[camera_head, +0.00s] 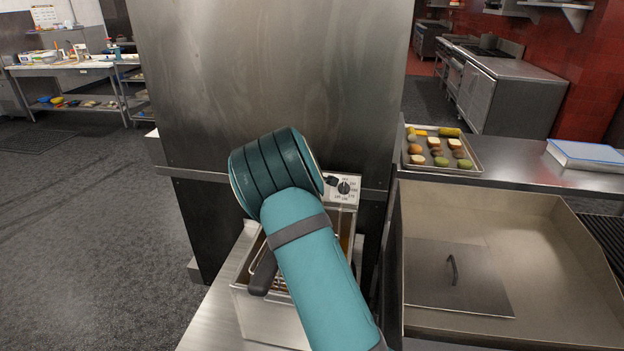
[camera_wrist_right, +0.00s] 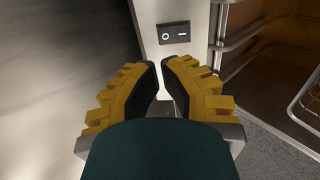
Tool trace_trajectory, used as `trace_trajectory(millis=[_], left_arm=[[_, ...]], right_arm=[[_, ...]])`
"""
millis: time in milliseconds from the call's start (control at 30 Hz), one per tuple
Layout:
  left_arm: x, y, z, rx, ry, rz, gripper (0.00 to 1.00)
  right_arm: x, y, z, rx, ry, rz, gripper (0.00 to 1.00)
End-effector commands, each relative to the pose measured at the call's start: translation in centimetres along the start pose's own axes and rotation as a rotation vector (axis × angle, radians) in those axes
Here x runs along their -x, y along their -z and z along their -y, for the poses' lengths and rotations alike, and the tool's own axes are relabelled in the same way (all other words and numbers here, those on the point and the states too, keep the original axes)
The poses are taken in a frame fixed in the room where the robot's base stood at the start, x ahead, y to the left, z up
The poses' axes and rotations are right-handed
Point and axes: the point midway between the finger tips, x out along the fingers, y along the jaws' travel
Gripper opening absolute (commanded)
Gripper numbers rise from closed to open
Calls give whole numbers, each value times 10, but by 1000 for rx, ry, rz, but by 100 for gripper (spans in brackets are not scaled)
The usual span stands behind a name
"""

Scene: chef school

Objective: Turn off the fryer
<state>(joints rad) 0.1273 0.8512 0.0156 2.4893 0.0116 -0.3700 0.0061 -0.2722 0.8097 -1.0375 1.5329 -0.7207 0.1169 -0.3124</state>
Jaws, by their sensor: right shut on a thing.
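The fryer (camera_head: 262,322) stands at the centre of the head view, with a wire basket and dark handle (camera_head: 263,272) in it. Its pale control panel with a marked black dial (camera_head: 344,187) shows just right of my teal right arm, which hides my right gripper there. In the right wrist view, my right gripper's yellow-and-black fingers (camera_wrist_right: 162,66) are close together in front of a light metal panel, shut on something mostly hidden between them. A black rocker switch (camera_wrist_right: 173,33) sits on that panel just beyond the fingertips, apart from them. My left gripper is not in view.
A tall steel panel (camera_head: 275,80) rises behind the fryer. The left floor (camera_head: 90,220) is open. Wire racking (camera_wrist_right: 308,105) shows in the wrist view.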

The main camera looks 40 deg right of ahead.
Motion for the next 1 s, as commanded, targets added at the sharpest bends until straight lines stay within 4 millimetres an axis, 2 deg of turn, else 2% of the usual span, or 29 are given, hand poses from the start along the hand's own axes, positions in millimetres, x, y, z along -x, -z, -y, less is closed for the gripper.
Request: trace_trajectory(millis=[200,400,600,1000], left_arm=[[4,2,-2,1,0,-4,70],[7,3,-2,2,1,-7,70],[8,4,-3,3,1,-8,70],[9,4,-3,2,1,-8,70]], right_arm=[[-36,-2,0,0,1,3,0],[-59,-1,0,-1,0,2,0],[-68,0,0,0,0,1,0],[-69,0,0,0,2,1,0]])
